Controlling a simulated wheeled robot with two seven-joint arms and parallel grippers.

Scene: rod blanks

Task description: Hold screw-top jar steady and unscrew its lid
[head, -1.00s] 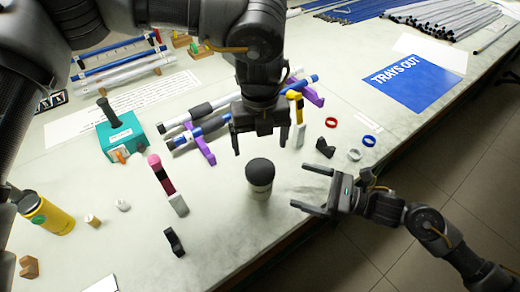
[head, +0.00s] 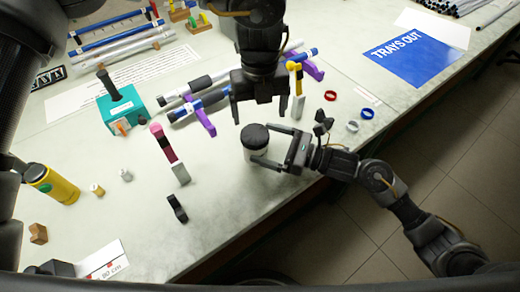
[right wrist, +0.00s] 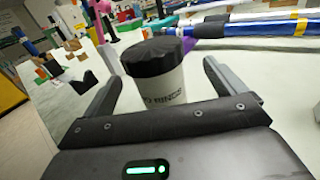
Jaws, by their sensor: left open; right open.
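The screw-top jar (head: 253,155) stands upright on the table, a white body with a black lid (head: 254,136). In the right wrist view the jar (right wrist: 160,92) stands between my open fingers, with its black lid (right wrist: 152,52) on top. My right gripper (head: 267,148) is open around the jar's body from the right; I cannot tell whether the fingers touch it. My left gripper (head: 264,110) is open and empty, pointing down, above and a little behind the lid. The jar's lower right side is partly hidden by my right gripper.
Blue and black rods lie on purple holders (head: 205,122) behind the jar. A teal box (head: 122,112) and a yellow can (head: 52,183) stand left. Red and blue rings (head: 367,113) lie to the right. A pink, black and grey piece (head: 168,150) stands left of the jar.

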